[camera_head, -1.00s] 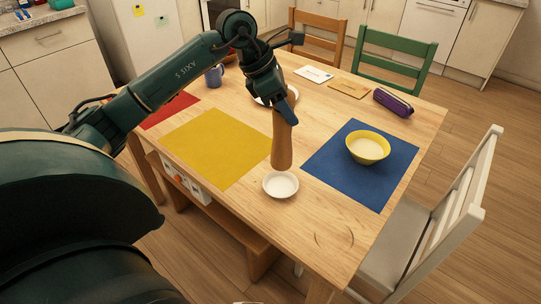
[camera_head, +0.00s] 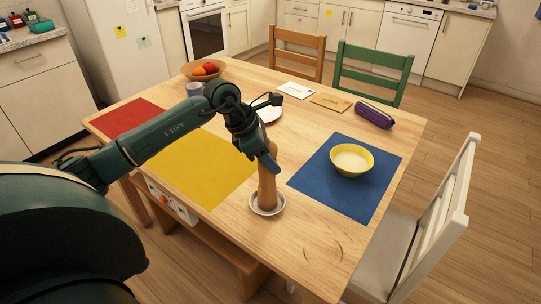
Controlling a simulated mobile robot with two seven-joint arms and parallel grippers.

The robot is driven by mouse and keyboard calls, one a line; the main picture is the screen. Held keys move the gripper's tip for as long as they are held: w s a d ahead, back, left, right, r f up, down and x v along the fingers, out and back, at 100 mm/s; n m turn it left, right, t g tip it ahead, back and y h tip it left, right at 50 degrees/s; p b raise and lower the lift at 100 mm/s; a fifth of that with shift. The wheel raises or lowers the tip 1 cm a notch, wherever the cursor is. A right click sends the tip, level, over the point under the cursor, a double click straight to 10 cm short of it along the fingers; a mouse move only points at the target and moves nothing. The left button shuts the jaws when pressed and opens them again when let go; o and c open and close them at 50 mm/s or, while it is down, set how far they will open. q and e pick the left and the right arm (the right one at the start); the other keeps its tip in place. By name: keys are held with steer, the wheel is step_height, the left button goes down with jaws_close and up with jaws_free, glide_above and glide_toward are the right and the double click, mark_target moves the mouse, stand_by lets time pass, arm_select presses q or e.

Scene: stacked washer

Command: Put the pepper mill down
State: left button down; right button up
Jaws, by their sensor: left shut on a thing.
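The pepper mill (camera_head: 267,188) is a tall brown wooden piece, roughly upright. My left gripper (camera_head: 268,160) is shut on its upper part. The mill's lower end is at the small white dish (camera_head: 267,209), inside its rim as seen from here. I cannot tell for sure whether its base rests on the dish. The dish lies on the wooden table between the yellow mat and the blue mat. My right gripper is not in view.
The yellow mat (camera_head: 206,173) lies left of the mill and the blue mat (camera_head: 345,193) right of it, bearing a yellow bowl (camera_head: 351,160). A white plate (camera_head: 270,113), a fruit bowl (camera_head: 203,70) and a purple case (camera_head: 374,115) stand farther back. The front table area (camera_head: 310,235) is clear.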

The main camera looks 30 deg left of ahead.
arm_select(q)
steer(key=c, duration=0.7)
jaws_free()
steer(key=shift+c, duration=0.2)
steer(key=shift+r+p, duration=0.2)
steer(key=shift+p, duration=0.1)
steer(key=v, duration=1.2)
steer(key=shift+b, duration=0.45)
